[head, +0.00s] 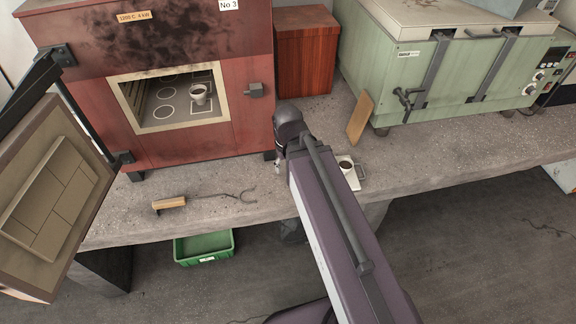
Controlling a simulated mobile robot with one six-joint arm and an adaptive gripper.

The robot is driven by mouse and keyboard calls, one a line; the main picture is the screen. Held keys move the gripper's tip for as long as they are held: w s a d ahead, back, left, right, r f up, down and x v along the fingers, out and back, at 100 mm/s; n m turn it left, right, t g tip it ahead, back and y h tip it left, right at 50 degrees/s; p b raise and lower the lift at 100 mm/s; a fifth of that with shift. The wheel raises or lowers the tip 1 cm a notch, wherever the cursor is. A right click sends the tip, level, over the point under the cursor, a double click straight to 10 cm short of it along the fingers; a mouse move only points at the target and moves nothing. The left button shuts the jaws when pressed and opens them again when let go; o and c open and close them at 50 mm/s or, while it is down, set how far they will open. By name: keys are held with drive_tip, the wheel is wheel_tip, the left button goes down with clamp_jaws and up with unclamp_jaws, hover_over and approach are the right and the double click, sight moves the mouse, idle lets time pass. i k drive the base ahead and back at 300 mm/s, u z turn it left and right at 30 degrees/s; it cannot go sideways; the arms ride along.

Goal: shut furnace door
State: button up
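The red furnace (180,60) stands at the back left of the bench, with its front opening uncovered. Its door (45,195) is swung wide open on hinges at the furnace's left side, with the pale brick-lined inner face in view. A small light cup (198,93) stands inside the chamber, and a dark latch block (254,90) sits right of the opening. My gripper (278,168) is low beside the furnace's front right corner, far from the door and apart from it. It is small and partly hidden by my arm, so its finger opening cannot be made out.
A cup on a pale board (352,180) is right of my arm. A wooden box (304,55), a leaning wooden board (359,118) and a green oven (450,65) stand behind. A green bin (204,247) is below.

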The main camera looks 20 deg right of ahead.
sight(55, 182)
drive_tip(key=u, duration=1.45)
drive_tip(key=k, duration=0.6)
drive_tip(key=u, duration=0.1)
drive_tip(key=i, duration=0.45)
drive_tip(key=u, duration=0.05)
